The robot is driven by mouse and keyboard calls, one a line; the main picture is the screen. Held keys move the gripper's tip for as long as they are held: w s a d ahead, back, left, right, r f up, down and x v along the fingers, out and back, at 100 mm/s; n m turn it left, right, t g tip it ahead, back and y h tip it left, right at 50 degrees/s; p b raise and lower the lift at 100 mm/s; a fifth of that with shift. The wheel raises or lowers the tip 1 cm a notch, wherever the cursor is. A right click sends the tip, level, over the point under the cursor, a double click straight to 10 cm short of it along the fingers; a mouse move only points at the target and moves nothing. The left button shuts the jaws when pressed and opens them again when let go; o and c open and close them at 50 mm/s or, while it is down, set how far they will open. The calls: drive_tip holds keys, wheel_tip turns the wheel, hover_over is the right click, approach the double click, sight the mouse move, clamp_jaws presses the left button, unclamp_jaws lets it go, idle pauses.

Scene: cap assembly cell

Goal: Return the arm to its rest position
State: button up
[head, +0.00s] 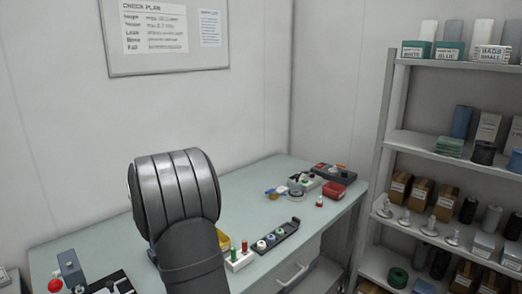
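My arm (178,200) fills the middle foreground of the head view as a dark grey, ribbed, rounded joint and a link running down to the bottom edge. It stands in front of the pale green worktable (235,190) and hides part of its top. My gripper does not show, so its fingers and anything in them cannot be seen.
Right of my arm are a white block with red and green pieces (239,261), a dark tray of rings (266,246) and a partly hidden yellow bin (224,241). A red bin (333,190) is farther back. Shelving (440,150) stands at right, a wall board (165,35) behind.

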drive_tip(key=shift+w+a+m, duration=0.4)
drive_tip(key=shift+a+m, duration=0.35)
drive_tip(key=shift+m, duration=0.05)
drive_tip(key=shift+w+a+m, duration=0.45)
drive_tip(key=shift+a+m, duration=0.3)
drive_tip(key=shift+m, duration=0.05)
drive_tip(key=shift+w+a+m, duration=0.4)
drive_tip(key=shift+a+m, duration=0.35)
drive_tip(key=shift+m, duration=0.05)
